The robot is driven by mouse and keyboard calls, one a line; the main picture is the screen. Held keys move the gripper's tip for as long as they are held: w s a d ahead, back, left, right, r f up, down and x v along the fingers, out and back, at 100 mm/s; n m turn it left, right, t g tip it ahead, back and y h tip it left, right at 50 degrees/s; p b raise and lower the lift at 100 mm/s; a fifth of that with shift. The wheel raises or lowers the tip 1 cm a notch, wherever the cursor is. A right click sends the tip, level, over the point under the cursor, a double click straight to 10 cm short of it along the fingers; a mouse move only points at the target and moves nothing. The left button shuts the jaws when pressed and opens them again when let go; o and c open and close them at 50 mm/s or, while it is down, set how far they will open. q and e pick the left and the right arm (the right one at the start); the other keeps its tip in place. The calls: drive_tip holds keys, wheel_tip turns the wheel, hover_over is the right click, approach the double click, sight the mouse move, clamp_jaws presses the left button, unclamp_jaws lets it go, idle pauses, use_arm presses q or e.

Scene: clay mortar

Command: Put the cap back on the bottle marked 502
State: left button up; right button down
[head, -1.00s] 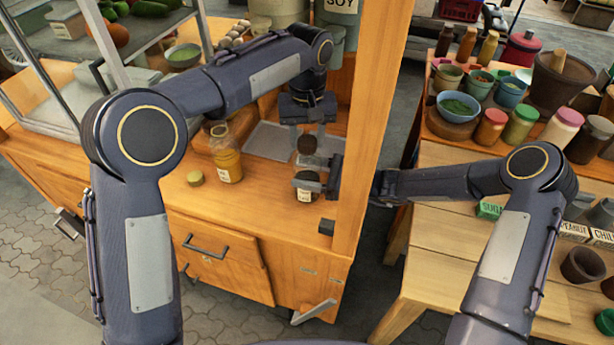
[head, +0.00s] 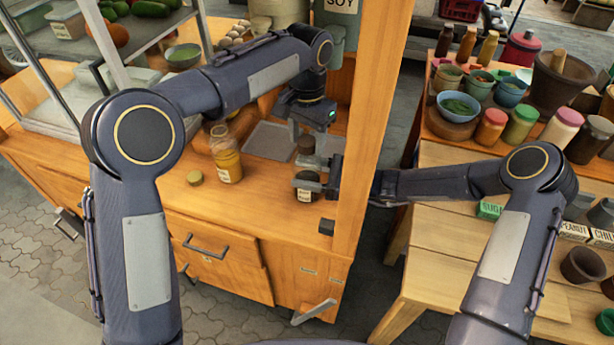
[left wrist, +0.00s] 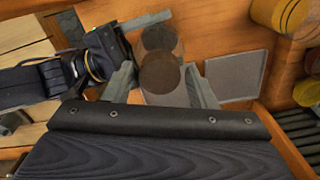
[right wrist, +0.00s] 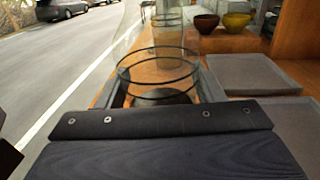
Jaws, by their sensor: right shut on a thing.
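My right gripper (head: 310,174) is shut on a small glass jar (head: 304,196) with dark contents and a pale label too small to read. In the right wrist view this jar (right wrist: 158,66) has an open glass rim between the fingers. A dark brown round cap-like disc (head: 306,144) is just behind it in the head view. My left gripper (head: 307,142) comes down over the disc from behind. In the left wrist view its fingers stand apart on either side of the brown disc (left wrist: 160,76); I cannot tell whether they touch it or what is beneath it.
An open amber jar (head: 227,162) stands left on the counter, with a yellowish lid (head: 195,178) beside it. A grey tray (head: 268,141) lies behind. A wooden post (head: 372,120) rises close to my right gripper. A side table with several jars and bowls stands right.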

use_arm(q)
drive_tip(key=shift+o, duration=0.7)
drive_tip(key=shift+r, duration=0.1)
drive_tip(key=shift+r, duration=2.2)
drive_tip(key=shift+c, duration=0.2)
wheel_tip(320, 180, up, 4)
drive_tip(key=n, duration=0.3)
drive_tip(key=shift+f+n, duration=0.25)
drive_tip(key=shift+n, duration=0.05)
drive_tip(key=shift+f, duration=4.05)
